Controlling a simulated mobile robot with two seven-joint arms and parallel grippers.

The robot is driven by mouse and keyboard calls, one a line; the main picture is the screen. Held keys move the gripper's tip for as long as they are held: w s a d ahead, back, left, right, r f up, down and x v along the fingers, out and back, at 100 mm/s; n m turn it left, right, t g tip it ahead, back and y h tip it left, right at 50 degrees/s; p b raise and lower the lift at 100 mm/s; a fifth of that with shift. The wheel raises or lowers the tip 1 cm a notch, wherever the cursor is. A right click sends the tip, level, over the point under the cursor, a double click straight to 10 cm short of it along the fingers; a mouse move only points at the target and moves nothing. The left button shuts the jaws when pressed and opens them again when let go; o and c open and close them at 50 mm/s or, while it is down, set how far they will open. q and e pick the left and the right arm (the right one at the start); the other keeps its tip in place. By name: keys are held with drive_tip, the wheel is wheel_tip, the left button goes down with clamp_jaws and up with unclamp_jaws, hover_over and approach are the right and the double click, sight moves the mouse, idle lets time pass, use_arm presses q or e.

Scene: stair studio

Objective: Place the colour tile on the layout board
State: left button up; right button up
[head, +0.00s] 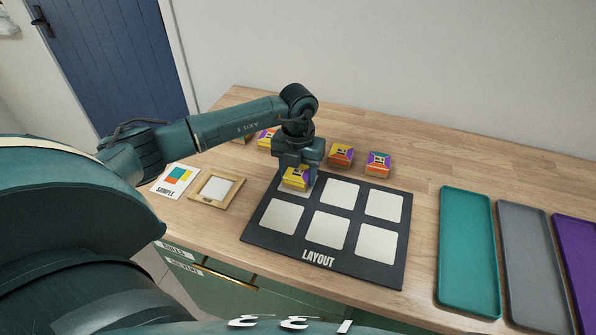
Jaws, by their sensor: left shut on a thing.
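The colour tile (296,179), a small block with a yellow and purple top, is held by my left gripper (298,167). The gripper points down and is shut on it. The tile is over the back left white square of the dark layout board (318,258); I cannot tell whether it touches the board. The board's other white squares are bare. My right gripper is not in view.
Similar tiles stand behind the board, one at centre (340,155) and one to its right (378,164). A sample card (175,180) and a wooden frame (236,186) lie left. Teal (467,250), grey (535,265) and purple (578,260) trays lie right.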

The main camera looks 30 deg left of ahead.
sight(298, 172)
use_arm(q)
drive_tip(key=o, duration=0.5)
drive_tip(key=shift+f, duration=0.15)
drive_tip(key=o, duration=0.5)
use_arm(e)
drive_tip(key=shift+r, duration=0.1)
use_arm(q)
drive_tip(key=shift+r, duration=0.35)
drive_tip(key=shift+r+b, duration=0.65)
drive_tip(key=shift+r, duration=5.25)
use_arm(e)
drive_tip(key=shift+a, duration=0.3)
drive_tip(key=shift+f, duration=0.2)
